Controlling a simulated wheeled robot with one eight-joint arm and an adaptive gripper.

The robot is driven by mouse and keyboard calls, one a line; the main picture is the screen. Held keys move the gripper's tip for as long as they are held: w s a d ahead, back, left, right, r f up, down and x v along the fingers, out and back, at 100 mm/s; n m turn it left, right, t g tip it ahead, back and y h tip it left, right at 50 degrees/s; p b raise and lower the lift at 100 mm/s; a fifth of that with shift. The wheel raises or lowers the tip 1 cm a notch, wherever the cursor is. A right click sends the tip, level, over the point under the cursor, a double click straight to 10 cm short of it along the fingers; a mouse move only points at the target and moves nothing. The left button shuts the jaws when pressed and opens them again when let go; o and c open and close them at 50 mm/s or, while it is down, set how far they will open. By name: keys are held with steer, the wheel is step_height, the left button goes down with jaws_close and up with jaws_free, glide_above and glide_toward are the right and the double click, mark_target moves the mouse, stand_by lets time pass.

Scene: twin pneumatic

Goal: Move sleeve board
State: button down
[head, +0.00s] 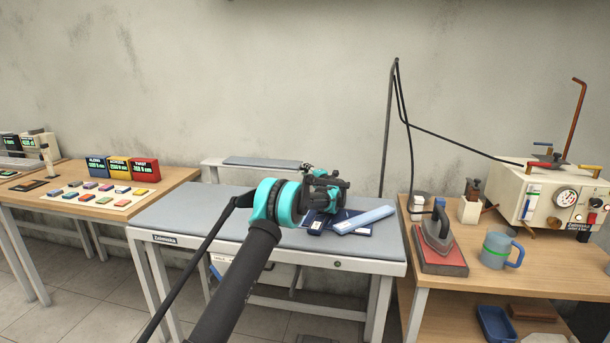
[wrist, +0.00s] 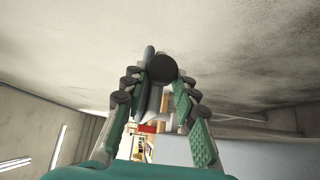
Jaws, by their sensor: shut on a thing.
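The sleeve board (head: 255,162), a narrow grey padded board on a white frame, sits behind the ironing table (head: 190,212), above its rear edge. My gripper (head: 309,170) is at the board's right end, over the table's rear right part. In the wrist view my gripper (wrist: 160,88) has its fingers closed around a dark round knob (wrist: 160,68), which appears to belong to the sleeve board. The fingers hide part of the knob, and my gripper covers the board's right end in the head view.
Dark blue and light blue folded pieces (head: 364,220) lie on the table under my gripper. An iron (head: 436,230) on a red pad, a blue mug (head: 497,250) and a boiler (head: 550,195) stand right. A hose stand (head: 388,130) rises behind. The table's left half is clear.

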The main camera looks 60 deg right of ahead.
steer(key=shift+w+d, duration=0.45)
steer(key=shift+d, duration=0.1)
steer(key=c, duration=1.2)
jaws_free()
steer(key=shift+s, duration=0.15)
steer(key=v, duration=1.2)
